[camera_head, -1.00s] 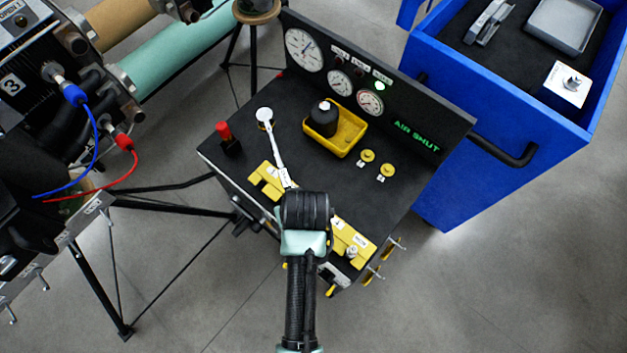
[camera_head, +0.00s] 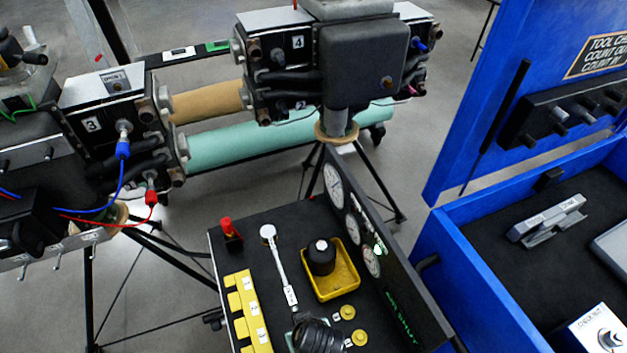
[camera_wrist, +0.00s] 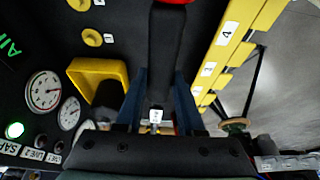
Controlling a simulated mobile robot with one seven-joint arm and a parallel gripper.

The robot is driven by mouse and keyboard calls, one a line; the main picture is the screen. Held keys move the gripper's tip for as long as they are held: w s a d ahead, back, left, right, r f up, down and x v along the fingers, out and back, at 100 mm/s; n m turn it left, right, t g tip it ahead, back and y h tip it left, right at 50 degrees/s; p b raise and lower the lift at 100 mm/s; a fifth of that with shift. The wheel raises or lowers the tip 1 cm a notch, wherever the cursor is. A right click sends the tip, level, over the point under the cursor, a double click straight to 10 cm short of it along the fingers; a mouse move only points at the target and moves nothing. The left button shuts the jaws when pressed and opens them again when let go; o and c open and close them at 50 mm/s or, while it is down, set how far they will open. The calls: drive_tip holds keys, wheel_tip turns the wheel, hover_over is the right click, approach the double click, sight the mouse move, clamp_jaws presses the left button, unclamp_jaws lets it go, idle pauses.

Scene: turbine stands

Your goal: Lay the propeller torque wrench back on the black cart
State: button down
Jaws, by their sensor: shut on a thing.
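The torque wrench (camera_head: 278,262) has a round silver head and a pale shaft with a small label. It extends over the top of the black cart (camera_head: 215,260), between a red knob and a yellow tray. My gripper (camera_wrist: 158,102) is shut on its black handle (camera_wrist: 166,55), which runs between the two blue fingers in the wrist view and has a red end at the top edge. In the head view my dark wrist covers the handle and fingertips near the bottom edge. I cannot tell whether the wrench touches the cart top.
A yellow tray (camera_head: 348,282) with a black knob-like part sits right of the wrench. A red knob (camera_head: 229,232) and numbered yellow blocks (camera_head: 238,302) line the left side. A gauge panel (camera_head: 352,210) rises at right, beside a blue tool chest (camera_head: 460,262).

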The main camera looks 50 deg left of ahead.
drive_tip(key=shift+b+x, duration=0.8)
drive_tip(key=shift+b, duration=0.05)
wheel_tip(320, 180, down, 7)
drive_tip(key=b, duration=0.5)
drive_tip(key=shift+d+r+b, duration=0.15)
drive_tip(key=shift+r+b, duration=0.05)
drive_tip(key=shift+b, duration=0.2)
drive_tip(key=shift+f, duration=0.3)
drive_tip(key=shift+s+d+f+b, duration=0.2)
drive_tip(key=shift+s+f+b, duration=0.1)
drive_tip(key=shift+f+b, duration=0.25)
drive_tip(key=c, duration=0.8)
unclamp_jaws()
drive_tip(key=o, duration=0.4)
drive_tip(key=shift+w+a, duration=0.15)
drive_tip(key=shift+c, duration=0.2)
drive_tip(key=shift+o, duration=0.8)
